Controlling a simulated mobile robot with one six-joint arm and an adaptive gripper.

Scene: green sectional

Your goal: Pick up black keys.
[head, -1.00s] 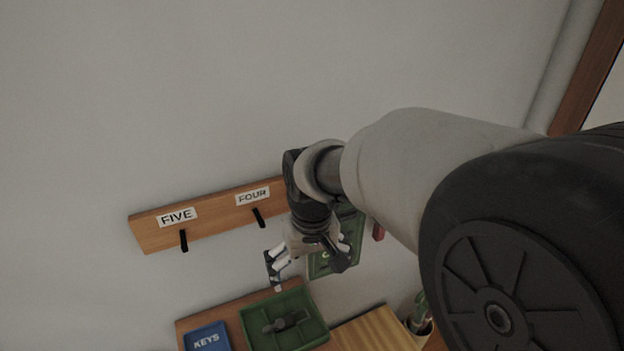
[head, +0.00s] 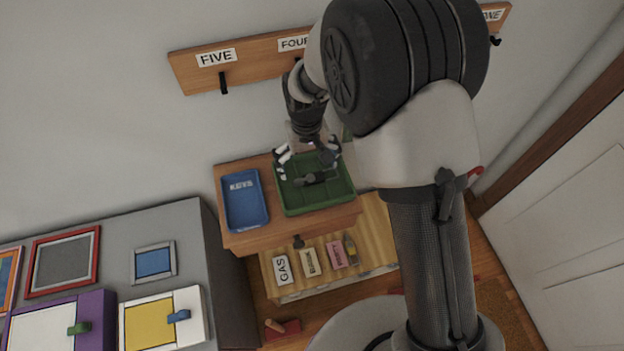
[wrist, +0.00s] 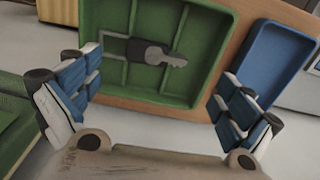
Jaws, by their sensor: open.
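The black keys (head: 311,179) lie in the green tray (head: 335,196) on the wooden shelf. In the wrist view the keys (wrist: 150,51) show as a dark fob with a grey key pointing right, lying across the dividers of the green tray (wrist: 160,90). My gripper (head: 303,166) is above the back part of the tray, with its fingers pointing down. In the wrist view my gripper (wrist: 158,90) is open, one finger on each side, with nothing between the fingers. The keys are apart from both fingers.
A blue tray (head: 245,217) stands left of the green tray. A wall board (head: 195,69) with labelled hooks is above. A lower wooden shelf (head: 370,232) holds labelled items. A grey cabinet (head: 215,270) with framed panels stands at left, a white door (head: 570,220) at right.

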